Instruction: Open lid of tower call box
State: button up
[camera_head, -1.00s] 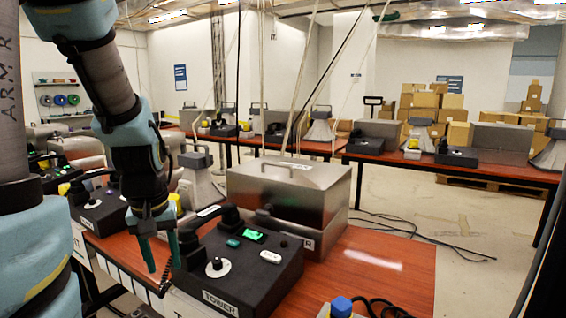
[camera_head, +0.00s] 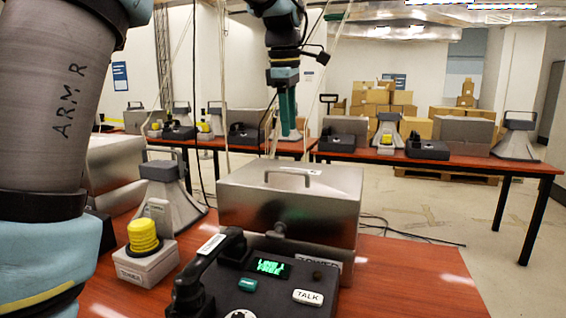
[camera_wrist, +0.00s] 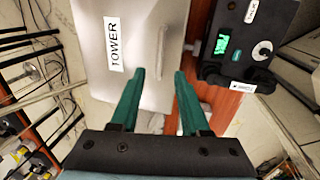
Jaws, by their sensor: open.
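The tower call box is a brushed-steel box (camera_head: 240,207) on the red-brown table in the head view, its lid down. An arched handle (camera_head: 288,172) stands on the lid, and a small knob shows on the front. My gripper (camera_head: 287,128) hangs fingers-down, high and appearing above and beyond the lid; the exact distance is unclear. In the wrist view my gripper (camera_wrist: 160,76) is open and empty, its green fingers apart. The steel lid (camera_wrist: 92,82) with a TOWER label lies beyond the fingers. A bar-like handle (camera_wrist: 183,38) shows near the right fingertip, apart from it.
A black phone console (camera_head: 262,290) with handset and TALK button stands in front of the box. A yellow-button box (camera_head: 147,262) and a grey horn (camera_head: 172,190) stand left. Tables with similar units stand behind. Hanging cables are near my arm.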

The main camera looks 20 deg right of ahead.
aim_at(291, 172)
jog(key=f, duration=0.3)
jog(key=w+d+f, duration=0.1)
jog(key=f, duration=0.6)
jog(key=shift+w+d+f+p, duration=0.2)
jog(key=shift+w+f+p, duration=0.05)
jog(key=shift+p, duration=0.05)
grip_shut()
dwell(1.0)
